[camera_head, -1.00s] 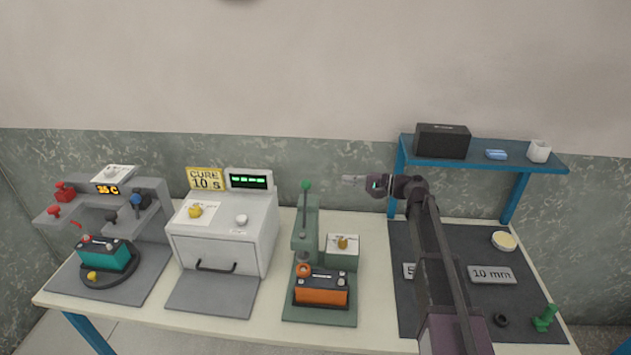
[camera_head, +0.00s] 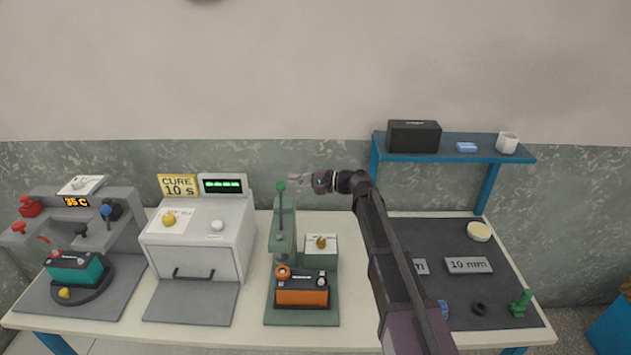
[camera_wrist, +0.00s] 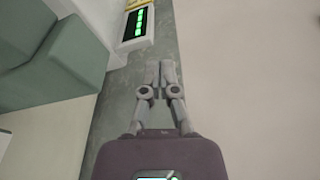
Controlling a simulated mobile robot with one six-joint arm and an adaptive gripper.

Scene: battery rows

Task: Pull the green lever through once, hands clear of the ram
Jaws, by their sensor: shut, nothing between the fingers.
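The green press (camera_head: 284,240) stands in the middle of the bench. Its lever is upright, with a green knob (camera_head: 281,186) on top. An orange battery (camera_head: 302,292) with a dark top lies on the press base under the ram (camera_head: 283,272). My gripper (camera_head: 294,180) is at knob height, just right of the knob in the head view; whether it touches the knob I cannot tell. In the wrist view my gripper (camera_wrist: 160,70) has its fingers together with nothing between them. A green part of the press (camera_wrist: 55,60) fills the upper left there; the knob does not show.
Left of the press stands the white curing box (camera_head: 200,240) with a green display (camera_head: 222,186). Further left a grey station holds a teal battery (camera_head: 75,268). A blue shelf (camera_head: 455,157) and a dark mat (camera_head: 440,235) are on the right.

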